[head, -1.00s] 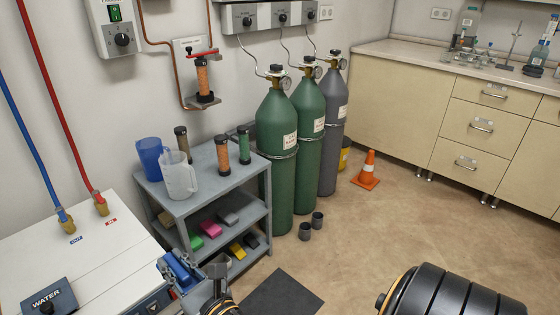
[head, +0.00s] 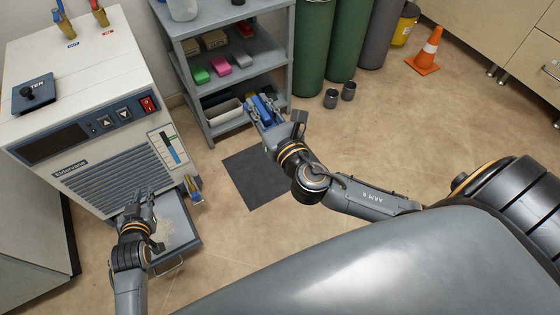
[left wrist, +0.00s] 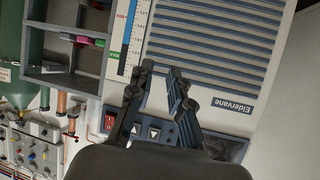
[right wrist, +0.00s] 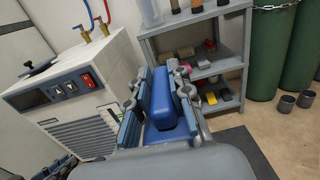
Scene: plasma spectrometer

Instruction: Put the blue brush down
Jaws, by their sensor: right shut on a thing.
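The blue brush (head: 262,108) is between the fingers of my right gripper (head: 262,114), held in the air in front of the grey shelf rack. In the right wrist view the brush (right wrist: 165,105) shows as a blue block with a raised grip, and the fingers press on both its sides. My left gripper (head: 140,203) is empty, with its fingers apart, in front of the white chiller's lower front. In the left wrist view its fingertips (left wrist: 160,72) stand apart before the chiller's grille.
The grey shelf rack (head: 234,80) holds green, pink and grey blocks; its lowest level is partly hidden. A dark mat (head: 250,180) lies on the floor. An open tray (head: 180,250) juts out below the chiller (head: 75,115). Gas cylinders (head: 314,50) and two dark cups (head: 331,98) stand right of the rack.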

